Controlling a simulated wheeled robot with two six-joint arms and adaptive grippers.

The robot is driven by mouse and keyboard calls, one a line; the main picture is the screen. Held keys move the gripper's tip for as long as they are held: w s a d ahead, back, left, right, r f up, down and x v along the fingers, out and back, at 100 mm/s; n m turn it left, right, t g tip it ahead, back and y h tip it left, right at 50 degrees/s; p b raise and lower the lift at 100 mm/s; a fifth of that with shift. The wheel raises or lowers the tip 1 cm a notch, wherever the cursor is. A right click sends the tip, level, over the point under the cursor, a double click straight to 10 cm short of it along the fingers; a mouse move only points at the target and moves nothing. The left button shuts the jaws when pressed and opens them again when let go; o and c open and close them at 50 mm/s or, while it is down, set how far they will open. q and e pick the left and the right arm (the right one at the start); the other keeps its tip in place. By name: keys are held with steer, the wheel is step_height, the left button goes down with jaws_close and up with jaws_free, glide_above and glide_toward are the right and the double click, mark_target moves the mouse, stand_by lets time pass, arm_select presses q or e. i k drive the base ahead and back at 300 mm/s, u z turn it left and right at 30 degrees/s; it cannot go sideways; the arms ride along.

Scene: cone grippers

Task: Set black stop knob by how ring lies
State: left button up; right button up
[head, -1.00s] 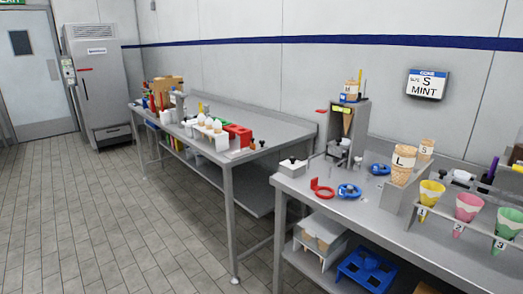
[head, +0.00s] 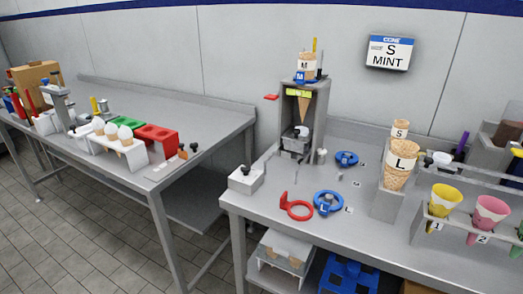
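A red ring (head: 297,209) with an upright red tab lies on the near steel table, left of a blue ring (head: 328,203) marked L. A second, smaller blue ring (head: 346,158) lies farther back, near an S label. A blue piece marked M (head: 300,77) sits on top of the grey dispenser stand. A small black knob (head: 246,169) tops a white block at the table's left corner. I cannot tell which is the stop knob. Neither of my grippers is in view.
The grey stand (head: 318,104) holds a cone. Waffle cones marked L (head: 400,165) and S (head: 400,128) stand right, by a rack with yellow (head: 442,200) and pink (head: 490,212) cups. A wall sign (head: 390,52) reads S MINT. A gap separates the two tables.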

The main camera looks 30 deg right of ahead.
mark_target(246, 169)
steer(key=z, duration=0.9)
steer(key=i, duration=0.85)
steer(key=z, duration=0.95)
